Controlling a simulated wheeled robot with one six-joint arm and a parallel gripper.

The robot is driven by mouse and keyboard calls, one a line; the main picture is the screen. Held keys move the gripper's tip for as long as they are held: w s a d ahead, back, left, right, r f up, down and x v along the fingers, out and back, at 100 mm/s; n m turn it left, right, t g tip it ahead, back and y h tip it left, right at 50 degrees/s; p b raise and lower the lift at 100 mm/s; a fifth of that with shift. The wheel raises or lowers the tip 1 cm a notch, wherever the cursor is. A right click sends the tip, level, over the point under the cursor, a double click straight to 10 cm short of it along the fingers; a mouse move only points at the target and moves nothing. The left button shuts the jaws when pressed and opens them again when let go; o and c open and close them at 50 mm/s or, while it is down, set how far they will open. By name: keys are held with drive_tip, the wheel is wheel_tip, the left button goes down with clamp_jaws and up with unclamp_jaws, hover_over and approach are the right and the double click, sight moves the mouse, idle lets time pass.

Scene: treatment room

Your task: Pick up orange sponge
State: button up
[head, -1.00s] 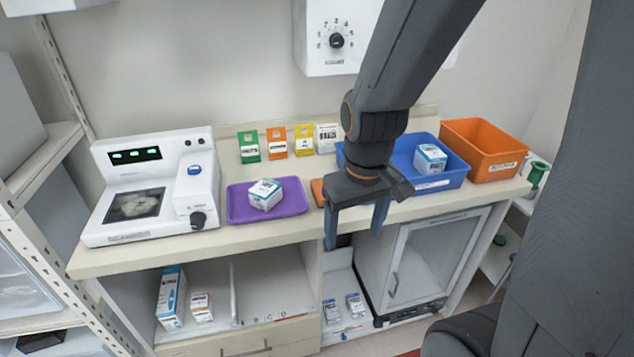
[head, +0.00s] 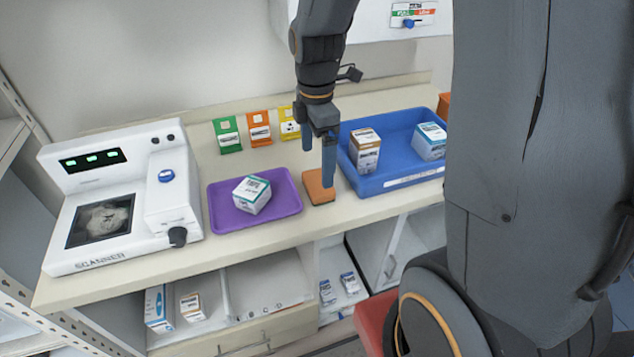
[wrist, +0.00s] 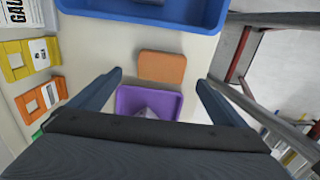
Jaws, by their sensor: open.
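The orange sponge (head: 319,187) lies flat on the counter between the purple tray and the blue bin. Its right part is partly hidden behind a finger in the head view. In the wrist view the whole sponge (wrist: 162,67) shows as a rounded orange rectangle, ahead of and between the fingertips. My gripper (head: 318,162) is open and empty above the counter at the sponge, fingers pointing down. In the wrist view my gripper (wrist: 159,77) has its two blue-grey fingers wide apart, on either side of the sponge and clear of it.
A purple tray (head: 215,207) with a white box (head: 251,195) stands left of the sponge. A blue bin (head: 398,180) with two boxes is close on the right. The white scanner (head: 120,195) is at the left. Green, orange and yellow cards (head: 258,129) stand behind.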

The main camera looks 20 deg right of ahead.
sight(318, 181)
drive_tip(key=shift+s+d+f+p, duration=0.1)
drive_tip(key=shift+f+p, duration=0.4)
drive_tip(key=shift+f, duration=0.95)
drive_tip(key=shift+s+d+f+p, duration=0.1)
drive_tip(key=shift+f+p, duration=0.35)
drive_tip(key=shift+f, duration=1)
drive_tip(key=c, duration=1.1)
